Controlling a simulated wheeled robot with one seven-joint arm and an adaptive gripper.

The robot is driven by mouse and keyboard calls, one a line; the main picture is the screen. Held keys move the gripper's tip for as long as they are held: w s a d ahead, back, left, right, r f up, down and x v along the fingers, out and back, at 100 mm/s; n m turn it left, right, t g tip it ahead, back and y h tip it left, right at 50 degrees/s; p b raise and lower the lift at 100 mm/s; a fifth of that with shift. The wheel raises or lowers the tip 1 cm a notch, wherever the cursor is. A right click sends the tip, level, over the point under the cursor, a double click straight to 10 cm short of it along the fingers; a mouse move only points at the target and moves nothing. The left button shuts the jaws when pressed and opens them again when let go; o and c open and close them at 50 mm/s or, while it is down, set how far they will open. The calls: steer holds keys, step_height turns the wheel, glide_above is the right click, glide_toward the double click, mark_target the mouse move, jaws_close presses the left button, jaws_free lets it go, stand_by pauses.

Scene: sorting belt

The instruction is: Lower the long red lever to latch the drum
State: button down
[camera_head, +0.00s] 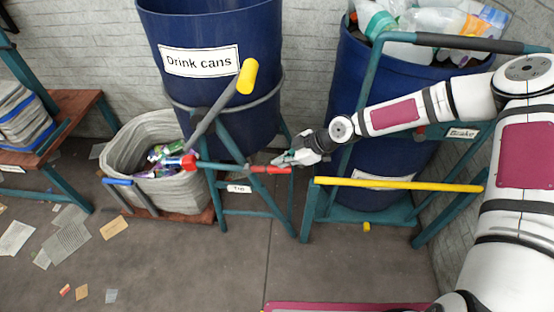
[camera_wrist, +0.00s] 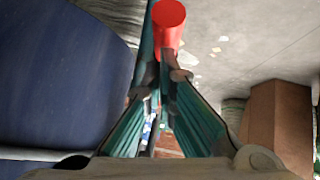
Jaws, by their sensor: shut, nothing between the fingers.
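The blue drum (camera_head: 225,95), labelled "Drink cans", hangs in a teal frame and looks upright. The lever's red grip (camera_head: 270,169) is at the right end of a teal bar that runs roughly level in the head view from a red block at its left. In the wrist view the red grip (camera_wrist: 168,25) shows end-on just beyond the fingertips. My gripper (camera_head: 283,161) is shut and empty, at the right end of the red grip. Its fingertips (camera_wrist: 165,68) look close together; I cannot tell whether they touch the grip. The latch itself is not clearly seen.
A grey lever with a yellow end (camera_head: 247,76) slants up before the drum. A grey bin (camera_head: 135,150) of cans stands at left. A second blue drum (camera_head: 400,90) full of bottles and a yellow bar (camera_head: 400,184) are at right. Open floor lies in front.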

mark_target(288, 168)
steer(key=shift+d+f+y+b, duration=0.25)
steer(key=shift+f+y+b, duration=0.35)
steer(key=shift+b, duration=0.3)
steer(key=shift+d+f+y+b, duration=0.2)
steer(key=shift+f+y+b, duration=0.2)
steer(key=shift+f+b, duration=0.4)
steer(key=shift+d+f+b, duration=0.2)
steer(key=shift+f+b, duration=0.3)
steer(key=shift+b, duration=0.3)
steer(key=shift+d, duration=0.1)
